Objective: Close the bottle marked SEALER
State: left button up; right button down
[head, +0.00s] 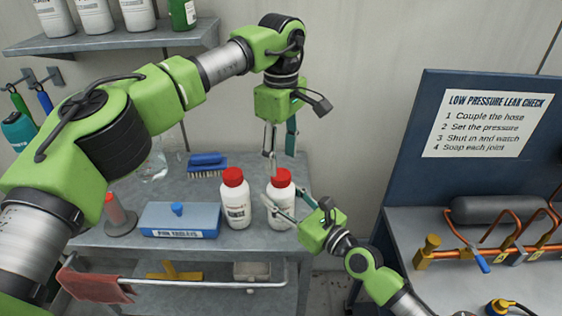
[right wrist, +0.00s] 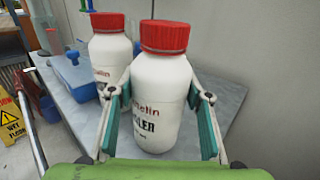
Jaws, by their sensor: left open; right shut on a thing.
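The SEALER bottle (head: 281,239) is white with a red cap (head: 281,177) on its neck and stands upright on the grey bench. In the right wrist view the bottle (right wrist: 157,97) shows a label partly turned away, ending in "LER". Its red cap (right wrist: 165,36) sits on top; how tight it is cannot be told. My right gripper (head: 284,203) is shut on the bottle's body, with one finger on each side. My left gripper (head: 281,158) is open, pointing down above the cap, apart from it as far as I can see.
A second white bottle with a red cap (head: 235,204) stands close to the left. A blue box (head: 180,220), a blue brush (head: 207,164) and a red-topped stand (head: 117,215) are further left. The wall is behind; a blue panel (head: 440,180) rises right.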

aim_at(281, 174)
pick_arm(q)
jog(key=shift+c, duration=0.3)
jog(key=n, duration=0.2)
jog(key=r+n, duration=0.1)
jog(key=n, duration=0.2)
jog(key=shift+n, duration=0.3)
jog(key=n, duration=0.4)
jog(key=shift+r, duration=0.35)
jog(key=n, duration=0.3)
jog(key=r+n, duration=0.1)
jog(key=n, duration=0.1)
jog(key=shift+n, duration=0.4)
jog(key=n, duration=0.4)
jog(key=shift+r+n, duration=0.4)
jog(key=shift+f, duration=4.05)
